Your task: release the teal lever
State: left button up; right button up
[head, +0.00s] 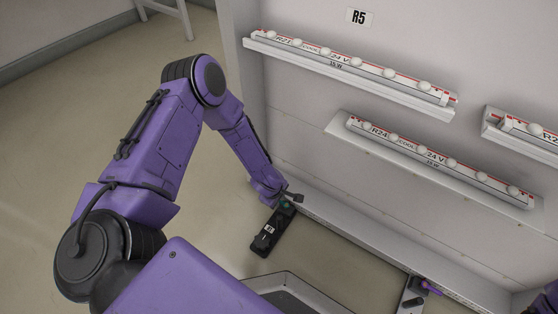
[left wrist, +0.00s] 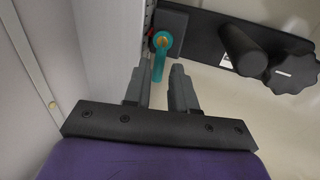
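The teal lever (left wrist: 159,62) sits on a black panel (left wrist: 205,38) in the left wrist view, turning on a brass-coloured pivot. Its free end points down toward my gripper. My left gripper (left wrist: 160,78) is open, with the lever's end between its two fingertips; I cannot tell whether either finger touches it. In the head view my left gripper (head: 293,197) is at the far end of the black panel (head: 267,238), and only a little teal (head: 287,204) shows there. My right gripper is not in view.
A black cylinder (left wrist: 243,48) and a lobed knob (left wrist: 292,73) stand on the panel right of the lever. A second unit with a purple lever (head: 430,287) is at lower right. The cabinet wall carries lamp rails (head: 350,62). Open floor (head: 80,130) lies left.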

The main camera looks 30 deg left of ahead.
pick_arm(q)
jog(key=shift+w+d+f, duration=0.1)
jog(key=shift+w+f, duration=0.1)
jog(key=shift+f, duration=0.5)
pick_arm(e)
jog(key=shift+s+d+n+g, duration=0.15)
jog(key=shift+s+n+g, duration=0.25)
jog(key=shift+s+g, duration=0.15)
pick_arm(q)
grip_shut()
